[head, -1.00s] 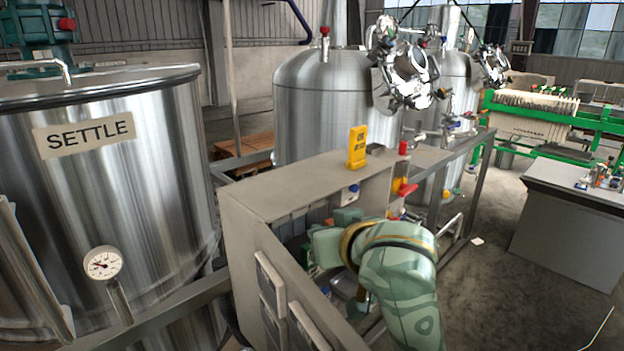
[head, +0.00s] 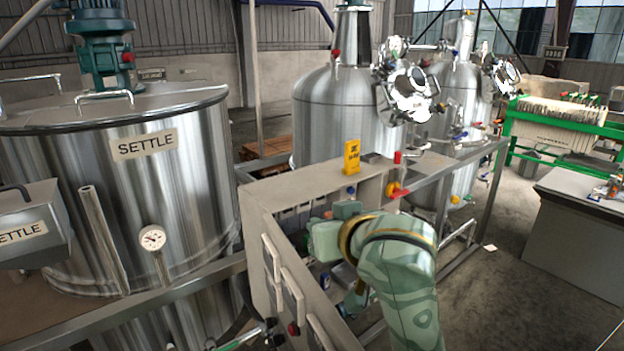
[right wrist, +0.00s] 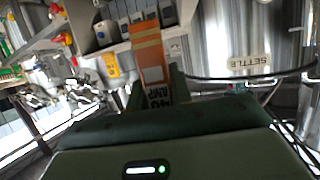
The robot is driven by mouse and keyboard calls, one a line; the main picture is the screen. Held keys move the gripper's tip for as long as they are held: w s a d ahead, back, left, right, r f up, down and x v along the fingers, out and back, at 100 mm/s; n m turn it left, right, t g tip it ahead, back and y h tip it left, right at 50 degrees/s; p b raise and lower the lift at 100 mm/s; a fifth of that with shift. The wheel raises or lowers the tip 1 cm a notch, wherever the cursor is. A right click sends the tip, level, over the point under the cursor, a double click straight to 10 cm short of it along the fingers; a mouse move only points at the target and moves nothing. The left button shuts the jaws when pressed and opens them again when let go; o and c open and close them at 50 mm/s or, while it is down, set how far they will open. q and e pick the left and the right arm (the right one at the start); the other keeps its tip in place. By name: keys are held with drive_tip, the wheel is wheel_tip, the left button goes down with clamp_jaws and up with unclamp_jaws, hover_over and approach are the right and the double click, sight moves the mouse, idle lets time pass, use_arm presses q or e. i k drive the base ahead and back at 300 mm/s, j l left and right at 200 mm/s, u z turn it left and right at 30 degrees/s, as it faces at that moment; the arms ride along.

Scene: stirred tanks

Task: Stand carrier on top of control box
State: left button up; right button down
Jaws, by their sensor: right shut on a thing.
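An orange carrier (right wrist: 150,62) with a pale band and "40 AMP" lettering is between the fingers of my right gripper (right wrist: 152,98) in the right wrist view. The gripper is shut on it. In the head view my right gripper (head: 335,225) is at the open front of the grey control box (head: 300,183), below the level of its top; I cannot make out the carrier there. The box's flat top is bare at its near left part. My left gripper is not in view.
A yellow block (head: 352,157) with dark marks stands upright on the box top. A red-handled switch (head: 397,190) is on the box's right side. A steel SETTLE tank (head: 150,190) with a gauge (head: 152,238) stands left. Frame rails run close by.

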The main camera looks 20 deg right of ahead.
sight(282, 195)
drive_tip(key=j, duration=0.35)
drive_tip(key=i+j, duration=0.15)
drive_tip(key=j, duration=0.25)
drive_tip(key=i+j+z, duration=0.2)
drive_tip(key=j, duration=0.3)
drive_tip(key=i, duration=0.1)
